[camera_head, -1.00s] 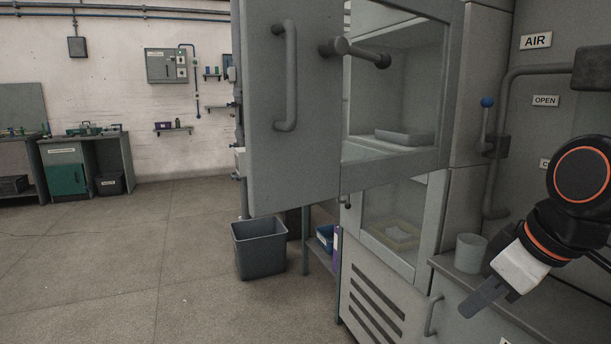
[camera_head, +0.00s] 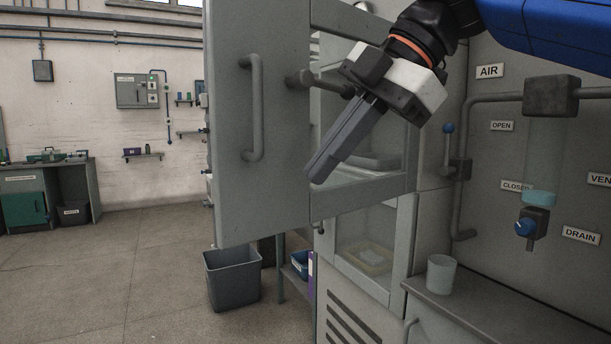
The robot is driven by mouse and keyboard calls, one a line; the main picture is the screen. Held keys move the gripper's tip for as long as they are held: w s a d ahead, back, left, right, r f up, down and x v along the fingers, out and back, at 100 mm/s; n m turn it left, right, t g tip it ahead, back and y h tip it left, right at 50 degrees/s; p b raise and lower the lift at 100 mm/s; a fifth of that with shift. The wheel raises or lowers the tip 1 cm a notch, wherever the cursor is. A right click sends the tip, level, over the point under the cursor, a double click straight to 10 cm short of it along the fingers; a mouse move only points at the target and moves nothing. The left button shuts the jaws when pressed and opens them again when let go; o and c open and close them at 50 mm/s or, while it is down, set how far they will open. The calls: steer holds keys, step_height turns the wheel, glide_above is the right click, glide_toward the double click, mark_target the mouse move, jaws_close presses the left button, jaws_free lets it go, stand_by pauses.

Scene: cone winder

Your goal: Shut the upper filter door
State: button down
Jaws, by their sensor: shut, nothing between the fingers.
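The upper filter door (camera_head: 285,120) is a large grey panel with a vertical bar handle (camera_head: 253,107). It stands swung out from the grey cabinet (camera_head: 430,215), and the framed upper compartment shows to its right. My gripper (camera_head: 318,168) is shut and empty. Its fingers point down and left, in front of the compartment and close to the door's right edge in the picture. I cannot tell whether they touch the door.
A pale tray (camera_head: 375,162) lies in the upper compartment. Below is a windowed lower door (camera_head: 400,250). A cup (camera_head: 441,274) stands on the counter at right. A blue-knobbed lever (camera_head: 448,145), pipes and a drain valve (camera_head: 532,222) are on the right wall. A grey bin (camera_head: 232,278) stands on the open floor.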

glide_toward(250, 231)
step_height(250, 231, down, 3)
steer(key=s, duration=0.3)
steer(key=shift+w+a+f, duration=0.25)
steer(key=shift+w+a, duration=0.45)
steer(key=shift+w, duration=0.3)
steer(key=shift+w+a, duration=0.55)
steer(key=shift+w, duration=0.1)
